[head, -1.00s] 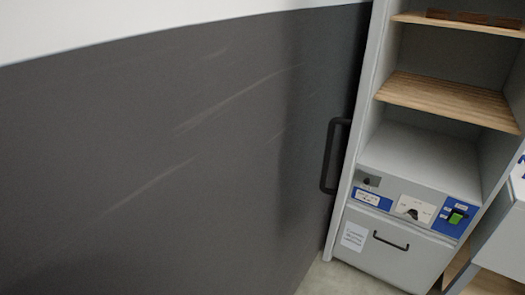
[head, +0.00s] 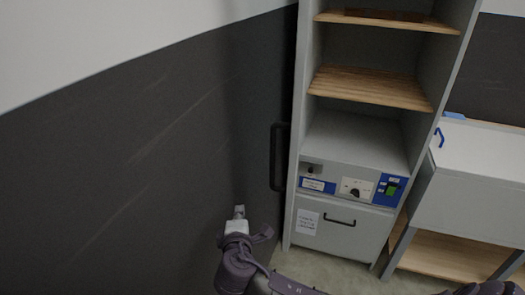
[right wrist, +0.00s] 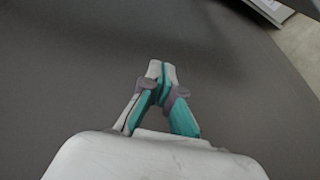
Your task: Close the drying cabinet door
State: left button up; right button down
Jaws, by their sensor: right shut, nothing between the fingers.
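The drying cabinet (head: 347,140) stands tall and light grey in the middle of the head view, with its shelf space open to view. A black upright bar handle (head: 278,157) shows beside its left edge, in front of the dark grey surface; I cannot tell whether it sits on the cabinet's door. No door covers the shelves. My right gripper (head: 238,212) is lower left of the handle, apart from it, shut and empty. In the right wrist view its fingertips (right wrist: 161,68) meet in front of a plain dark grey surface. My left gripper is not in view.
A dark grey surface (head: 130,180) with white above fills the left side. Below the wooden shelves (head: 370,87) are a control panel (head: 352,187) and a closed drawer front (head: 338,226). A white-topped unit (head: 475,165) stands at right. Bare floor (head: 320,267) shows in front.

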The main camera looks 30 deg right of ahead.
jog(key=s+r+m+t+h, duration=0.1)
jog(key=s+r+t+h, duration=0.2)
jog(key=r, duration=1.2)
pick_arm(q)
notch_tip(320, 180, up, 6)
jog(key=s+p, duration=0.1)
jog(key=p, duration=0.4)
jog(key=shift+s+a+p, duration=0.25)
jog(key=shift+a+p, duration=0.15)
pick_arm(e)
jog(key=w+d+g, duration=0.1)
jog(key=w+d, duration=0.3)
jog(key=d, duration=0.4)
jog(key=shift+w+f, duration=0.1)
